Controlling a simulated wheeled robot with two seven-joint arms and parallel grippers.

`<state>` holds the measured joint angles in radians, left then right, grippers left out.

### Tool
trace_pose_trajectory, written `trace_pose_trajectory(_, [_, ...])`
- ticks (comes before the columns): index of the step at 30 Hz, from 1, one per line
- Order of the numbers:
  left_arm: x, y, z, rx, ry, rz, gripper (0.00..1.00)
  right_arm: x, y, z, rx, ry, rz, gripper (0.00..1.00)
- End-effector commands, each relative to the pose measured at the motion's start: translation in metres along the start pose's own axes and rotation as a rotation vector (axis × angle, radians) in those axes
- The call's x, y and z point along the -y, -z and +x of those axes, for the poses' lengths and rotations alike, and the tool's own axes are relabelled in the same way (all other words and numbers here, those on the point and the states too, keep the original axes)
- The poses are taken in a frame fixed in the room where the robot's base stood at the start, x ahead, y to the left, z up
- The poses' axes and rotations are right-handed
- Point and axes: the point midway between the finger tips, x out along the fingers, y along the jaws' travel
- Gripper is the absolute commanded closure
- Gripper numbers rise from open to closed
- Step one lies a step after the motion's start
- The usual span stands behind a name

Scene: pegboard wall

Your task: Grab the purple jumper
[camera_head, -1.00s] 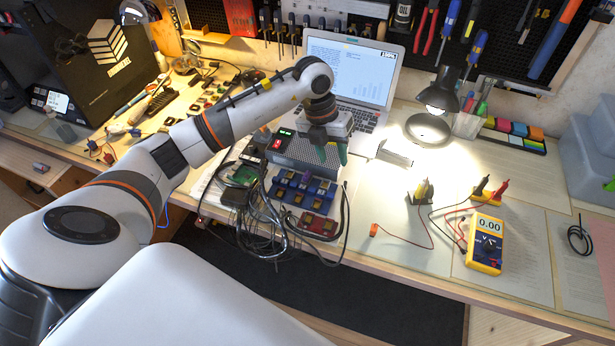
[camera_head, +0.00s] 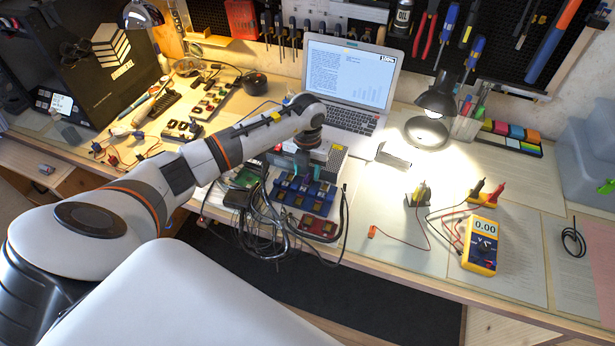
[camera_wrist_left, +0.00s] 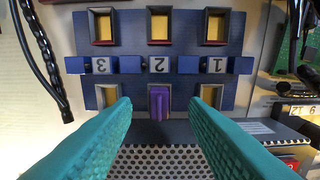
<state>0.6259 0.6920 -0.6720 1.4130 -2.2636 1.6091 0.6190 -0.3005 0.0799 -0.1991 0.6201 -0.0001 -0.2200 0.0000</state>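The purple jumper (camera_wrist_left: 159,102) stands in the lower middle slot of a blue block (camera_wrist_left: 135,50), below the number 2, in the left wrist view. My left gripper (camera_wrist_left: 160,108) is open, with one teal finger on each side of the jumper and a clear gap to it on both sides. In the head view the left gripper (camera_head: 303,160) is over the back edge of the blue block (camera_head: 318,197). I cannot make out the jumper there. My right gripper is not in view.
A perforated grey box (camera_wrist_left: 160,162) adjoins the block. Black cables (camera_head: 262,225) lie in a tangle left of it. A laptop (camera_head: 350,75) stands behind, with a lamp (camera_head: 436,102) and yellow multimeter (camera_head: 481,246) to the right.

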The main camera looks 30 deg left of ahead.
Motion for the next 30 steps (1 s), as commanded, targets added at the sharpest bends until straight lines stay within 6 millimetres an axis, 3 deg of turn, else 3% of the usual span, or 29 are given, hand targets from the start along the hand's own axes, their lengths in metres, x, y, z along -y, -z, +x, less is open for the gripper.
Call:
trace_pose_trajectory(4, [-0.001,0.0,0.014,0.0,-0.002,0.0,0.6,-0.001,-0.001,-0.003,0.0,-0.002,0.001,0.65])
trace_pose_trajectory(11, [-0.001,0.0,0.016,-0.002,-0.001,0.001,0.6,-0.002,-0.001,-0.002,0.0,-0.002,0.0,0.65])
trace_pose_trajectory(19, [-0.001,0.0,0.016,-0.001,-0.001,0.001,1.0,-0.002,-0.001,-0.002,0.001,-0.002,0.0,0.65])
trace_pose_trajectory(30, [0.0,0.001,0.009,-0.002,-0.002,0.0,1.0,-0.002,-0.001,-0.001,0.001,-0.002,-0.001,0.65])
